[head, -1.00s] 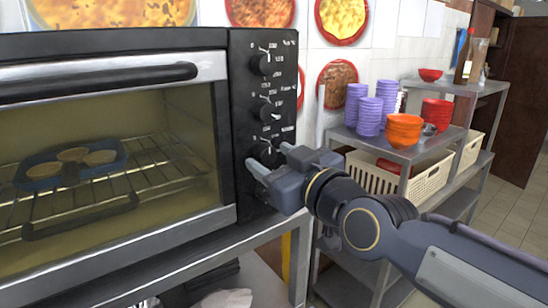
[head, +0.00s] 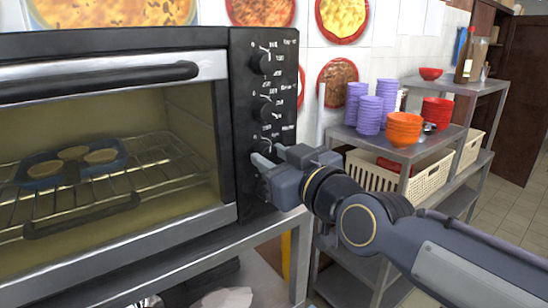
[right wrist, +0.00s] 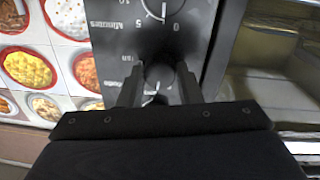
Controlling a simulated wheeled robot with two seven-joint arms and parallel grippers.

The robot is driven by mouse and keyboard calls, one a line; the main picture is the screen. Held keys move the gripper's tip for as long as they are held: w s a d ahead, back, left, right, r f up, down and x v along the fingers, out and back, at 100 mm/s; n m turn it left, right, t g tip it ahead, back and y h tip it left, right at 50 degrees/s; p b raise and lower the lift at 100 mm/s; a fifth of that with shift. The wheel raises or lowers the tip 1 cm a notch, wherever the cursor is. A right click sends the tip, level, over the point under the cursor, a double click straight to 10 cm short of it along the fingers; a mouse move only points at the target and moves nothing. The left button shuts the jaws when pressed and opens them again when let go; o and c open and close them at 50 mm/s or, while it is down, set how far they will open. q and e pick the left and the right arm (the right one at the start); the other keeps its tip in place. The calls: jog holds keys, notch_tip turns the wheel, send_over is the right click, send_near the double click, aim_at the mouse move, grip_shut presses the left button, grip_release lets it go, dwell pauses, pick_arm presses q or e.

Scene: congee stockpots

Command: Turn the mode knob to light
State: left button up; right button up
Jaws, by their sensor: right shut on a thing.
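The toaster oven's black control panel (head: 285,65) is right of its glass door in the head view. A column of round knobs runs down it: a top knob (head: 262,63), a middle knob (head: 265,109) and a third knob (head: 261,146), partly covered by my gripper. My right gripper (head: 269,157) is shut on this third knob, its fingers on either side. The gripped knob (right wrist: 158,75) shows between the fingers (right wrist: 160,90) in the right wrist view. Which printed setting it points to is too small to tell. My left gripper is out of view.
In the right wrist view, another knob (right wrist: 162,6) with a minutes scale lies beyond the gripped one. A metal shelf (head: 375,147) with purple cups (head: 369,115) and orange bowls (head: 404,128) stands right of the oven.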

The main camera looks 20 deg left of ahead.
jog(key=m, duration=0.4)
jog(key=shift+m+p, duration=0.3)
jog(key=shift+p, duration=0.1)
jog(key=m, duration=0.4)
jog(key=shift+g, duration=0.3)
jog(key=shift+m, duration=0.4)
jog(key=o, duration=1)
jog(key=shift+c, duration=0.2)
jog(key=v, duration=0.8)
jog(key=shift+a, duration=0.1)
